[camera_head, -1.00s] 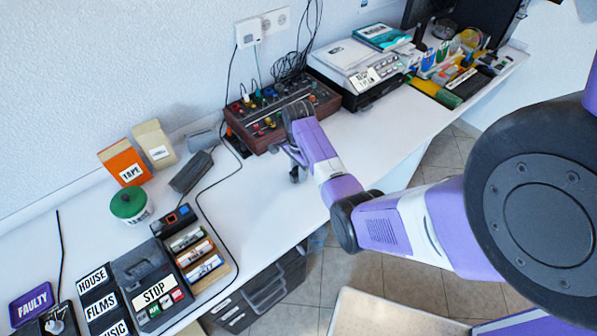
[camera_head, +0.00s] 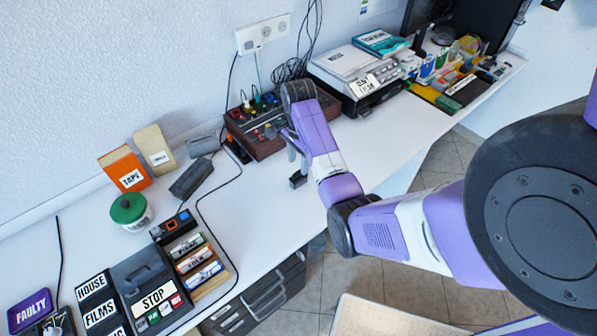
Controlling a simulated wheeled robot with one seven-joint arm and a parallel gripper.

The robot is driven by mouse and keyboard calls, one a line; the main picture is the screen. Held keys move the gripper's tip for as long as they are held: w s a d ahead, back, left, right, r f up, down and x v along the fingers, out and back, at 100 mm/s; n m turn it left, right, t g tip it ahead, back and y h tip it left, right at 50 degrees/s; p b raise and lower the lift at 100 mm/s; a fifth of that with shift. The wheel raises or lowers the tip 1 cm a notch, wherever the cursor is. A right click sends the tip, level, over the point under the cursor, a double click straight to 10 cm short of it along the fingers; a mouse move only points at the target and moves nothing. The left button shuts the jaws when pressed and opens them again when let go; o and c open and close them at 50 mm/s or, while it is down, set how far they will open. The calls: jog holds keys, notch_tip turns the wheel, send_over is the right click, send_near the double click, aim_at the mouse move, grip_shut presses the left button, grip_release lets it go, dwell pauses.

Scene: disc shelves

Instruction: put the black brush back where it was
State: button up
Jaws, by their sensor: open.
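My gripper (camera_head: 293,165) is at the end of the purple and white arm, pointing down over the white desk in front of the brown control box. It is open; its fingers are small and partly hidden by the wrist. A small black piece (camera_head: 298,181) shows just below the fingers, at the desk surface. I cannot tell whether it is the black brush or a fingertip. A dark oblong block (camera_head: 191,177) lies on the desk to the left, apart from my gripper; I cannot make out bristles on it.
The brown control box (camera_head: 262,143) with coloured knobs stands behind my gripper. Left are an orange tape box (camera_head: 124,168), a green-lidded tub (camera_head: 130,211) and a STOP player (camera_head: 148,292). A white machine (camera_head: 357,75) stands right. The desk (camera_head: 262,205) is clear in front.

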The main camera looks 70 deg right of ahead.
aim_at(299, 171)
jog(key=shift+r, duration=1.85)
jog(key=w+d+r+n+t+h, duration=0.4)
jog(key=w+d+n+h, duration=0.1)
jog(key=w+d, duration=0.2)
jog(key=s+a+r+n+t+h, duration=0.15)
jog(key=a+n+t, duration=0.4)
jog(key=a, duration=0.65)
jog(key=a+r+n+t+h, duration=0.1)
jog(key=a+r+n+t, duration=0.4)
jog(key=a, duration=0.7)
jog(key=s+a+r+n+t+y+b, duration=0.1)
jog(key=s+a+r+n+y, duration=0.2)
jog(key=s+a, duration=0.55)
jog(key=s+a+r+n+t+y, duration=0.2)
jog(key=s+a+n, duration=0.2)
jog(key=s+a, duration=0.45)
jog(key=s+a+f+n+g+y, duration=0.2)
jog(key=s+a, duration=0.3)
jog(key=shift+s+g, duration=0.3)
jog(key=shift+g, duration=0.05)
